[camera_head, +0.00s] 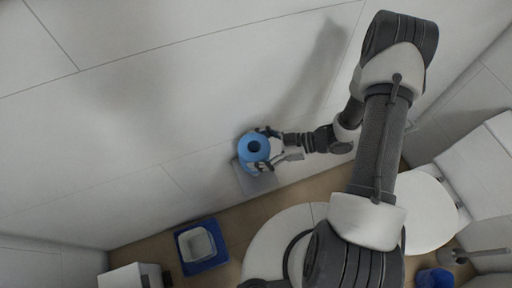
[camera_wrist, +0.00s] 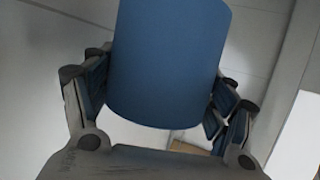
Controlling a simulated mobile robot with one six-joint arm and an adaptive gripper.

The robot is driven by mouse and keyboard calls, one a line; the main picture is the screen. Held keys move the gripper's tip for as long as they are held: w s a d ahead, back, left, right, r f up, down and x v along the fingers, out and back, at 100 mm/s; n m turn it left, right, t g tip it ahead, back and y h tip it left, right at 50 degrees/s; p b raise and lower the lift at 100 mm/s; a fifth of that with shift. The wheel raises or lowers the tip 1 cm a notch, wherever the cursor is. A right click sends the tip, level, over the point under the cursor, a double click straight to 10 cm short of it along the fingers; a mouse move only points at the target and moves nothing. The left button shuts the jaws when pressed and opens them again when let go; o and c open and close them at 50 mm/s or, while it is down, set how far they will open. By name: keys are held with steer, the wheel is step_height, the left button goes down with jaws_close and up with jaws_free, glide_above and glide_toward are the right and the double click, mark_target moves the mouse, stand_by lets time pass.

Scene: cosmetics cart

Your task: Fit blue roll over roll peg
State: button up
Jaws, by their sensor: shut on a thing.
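The blue roll (camera_head: 254,147) is in the middle of the head view, with its dark round hole facing the camera. My gripper (camera_head: 266,149) reaches in from the right and is shut on the roll's sides. In the wrist view, the roll (camera_wrist: 168,60) fills the space between the two fingers of my gripper (camera_wrist: 163,78). A small grey plate (camera_head: 258,184) shows below the roll near the wall. No roll peg can be made out. I cannot tell whether the roll touches the plate or is above it.
A pale wall (camera_head: 150,130) spans the upper left. A blue tray with a white container (camera_head: 197,243) is at the lower left, near a white box (camera_head: 128,278). A round white surface (camera_head: 426,208) and a blue item (camera_head: 434,279) are at right.

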steer(key=shift+f+b, duration=3.1)
steer(key=shift+f, duration=1.4)
steer(key=shift+f+b, duration=1)
steer(key=shift+f, duration=0.5)
steer(key=o, duration=1.2)
steer(key=shift+d, duration=0.1)
steer(key=v, duration=1.2)
